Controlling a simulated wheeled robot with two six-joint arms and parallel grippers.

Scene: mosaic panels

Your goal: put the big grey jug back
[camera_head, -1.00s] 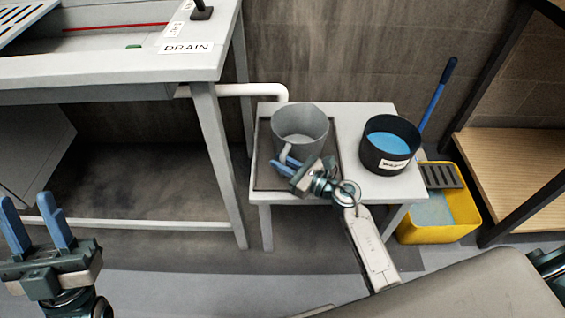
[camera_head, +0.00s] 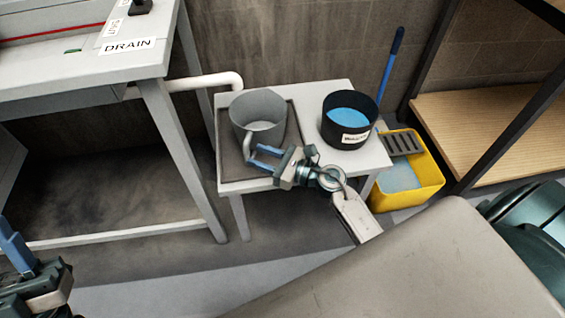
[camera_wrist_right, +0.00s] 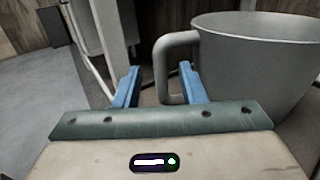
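The big grey jug (camera_head: 262,108) stands upright on a dark tray (camera_head: 232,171) on a small white table. Its handle (camera_head: 247,144) faces the front. My right gripper (camera_head: 256,158) is open at the handle, its blue fingers pointing left. In the right wrist view the jug (camera_wrist_right: 262,58) is at the right, and its handle (camera_wrist_right: 170,42) shows between and beyond the open fingers (camera_wrist_right: 160,82); I cannot tell whether they touch it. My left gripper (camera_head: 14,245) is at the lower left, cut off by the picture edge, so its opening is unclear.
A black pot (camera_head: 333,132) of blue liquid stands right of the jug. A yellow mop bucket (camera_head: 413,191) with a blue handle is on the floor beyond. A bench marked DRAIN (camera_head: 90,62) is left, with a white pipe (camera_head: 208,82). A wooden shelf (camera_head: 480,135) is right.

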